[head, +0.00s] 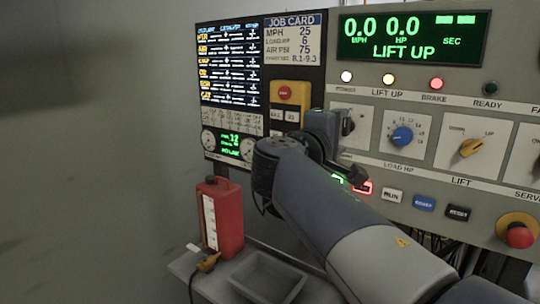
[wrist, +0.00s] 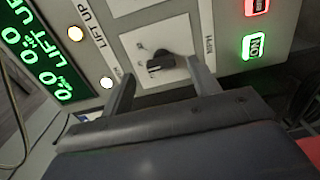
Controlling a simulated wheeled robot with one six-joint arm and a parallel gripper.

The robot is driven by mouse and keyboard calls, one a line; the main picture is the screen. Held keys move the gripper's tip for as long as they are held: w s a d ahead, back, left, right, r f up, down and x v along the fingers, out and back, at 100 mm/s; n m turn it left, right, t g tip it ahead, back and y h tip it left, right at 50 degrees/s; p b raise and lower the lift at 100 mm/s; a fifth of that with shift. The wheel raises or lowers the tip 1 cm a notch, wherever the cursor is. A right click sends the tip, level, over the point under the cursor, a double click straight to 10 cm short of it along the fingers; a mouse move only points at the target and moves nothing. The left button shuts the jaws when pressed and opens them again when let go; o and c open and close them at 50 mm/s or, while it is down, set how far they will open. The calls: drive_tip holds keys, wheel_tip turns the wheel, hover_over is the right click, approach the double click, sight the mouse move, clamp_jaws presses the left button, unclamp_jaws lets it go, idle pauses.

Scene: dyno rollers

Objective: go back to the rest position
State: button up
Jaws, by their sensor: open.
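My gripper (wrist: 160,72) is open in the wrist view, its two fingers on either side of a black rotary knob (wrist: 161,61) on the grey panel. I see space between the fingers and the knob, but cannot tell whether the tips are level with it. In the head view my gripper (head: 348,152) is in front of the left part of the control panel, partly hidden by my wrist. The black knob (head: 348,123) shows just beside it. My arm reaches in from the lower right.
The panel (head: 430,172) has a blue knob (head: 402,137), a yellow knob (head: 471,147) and a red emergency button (head: 519,236). The display (head: 410,38) reads LIFT UP. A red bottle (head: 222,217) and grey tray (head: 268,277) stand below left. Open space lies left of them.

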sight(347, 128)
drive_tip(key=shift+x, duration=1.95)
drive_tip(key=shift+s, duration=0.1)
